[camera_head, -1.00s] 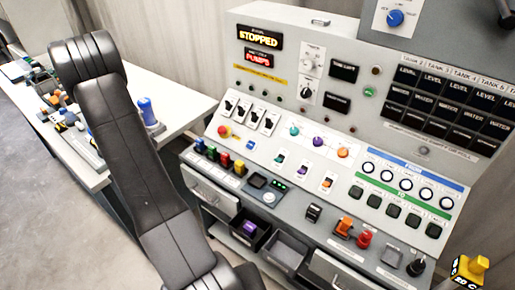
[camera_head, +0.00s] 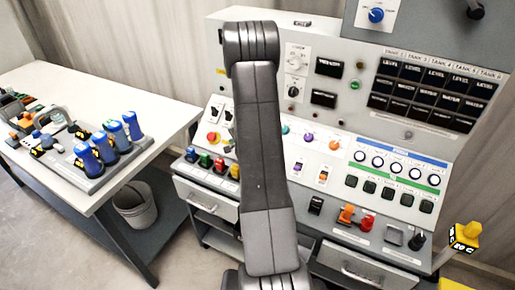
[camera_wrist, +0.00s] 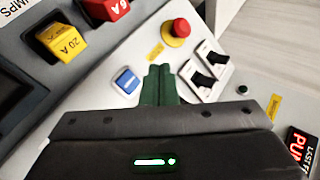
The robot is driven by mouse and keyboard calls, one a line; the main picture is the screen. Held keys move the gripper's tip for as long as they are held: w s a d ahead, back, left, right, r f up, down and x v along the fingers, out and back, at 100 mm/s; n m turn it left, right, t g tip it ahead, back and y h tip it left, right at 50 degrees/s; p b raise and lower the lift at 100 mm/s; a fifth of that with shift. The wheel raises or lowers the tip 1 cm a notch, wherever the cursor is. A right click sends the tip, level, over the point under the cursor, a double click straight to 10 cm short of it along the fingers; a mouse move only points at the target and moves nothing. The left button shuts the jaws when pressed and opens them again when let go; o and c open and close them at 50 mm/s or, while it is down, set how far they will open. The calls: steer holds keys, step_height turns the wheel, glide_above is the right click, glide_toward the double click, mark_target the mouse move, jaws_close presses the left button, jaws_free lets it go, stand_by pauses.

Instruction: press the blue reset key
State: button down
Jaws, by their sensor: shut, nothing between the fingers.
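The blue reset key (camera_wrist: 127,80) is a small blue square with a white marking, set in the pale sloping panel; I see it in the wrist view. My gripper (camera_wrist: 158,70) shows there as two green fingers closed together, with nothing between them. The fingertips are just to the right of the blue key in the picture. I cannot tell how high they are above the panel. In the head view my arm covers that part of the panel, so the key and my gripper are hidden.
A red mushroom button (camera_wrist: 176,29) and black rocker switches (camera_wrist: 203,80) are close to the fingers. Yellow (camera_wrist: 60,41) and red fuse-like blocks stand beyond the key.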

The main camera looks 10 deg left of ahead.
stand_by(0.4)
steer(key=w+f+b, duration=0.1)
steer(key=w+d+f+b, duration=0.1)
steer(key=f, duration=0.1)
steer(key=w+f, duration=0.2)
steer(key=shift+d+f+b, duration=0.2)
steer(key=shift+b, duration=0.2)
steer(key=shift+w+d+f, duration=0.2)
steer(key=shift+w+f, duration=0.4)
steer(key=shift+f, duration=0.15)
steer(key=shift+w+p, duration=0.1)
steer(key=shift+p, duration=0.2)
stand_by(1.1)
steer(key=shift+w+f, duration=0.1)
steer(key=shift+f, duration=0.2)
steer(key=shift+w+d+f+p, duration=0.15)
steer(key=shift+w+f+p, duration=0.1)
steer(key=shift+f+p, duration=0.1)
stand_by(0.6)
steer(key=shift+r, duration=0.1)
steer(key=shift+s+a+r+p, duration=0.2)
steer(key=shift+s+r+p, duration=0.3)
steer(key=shift+r, duration=0.1)
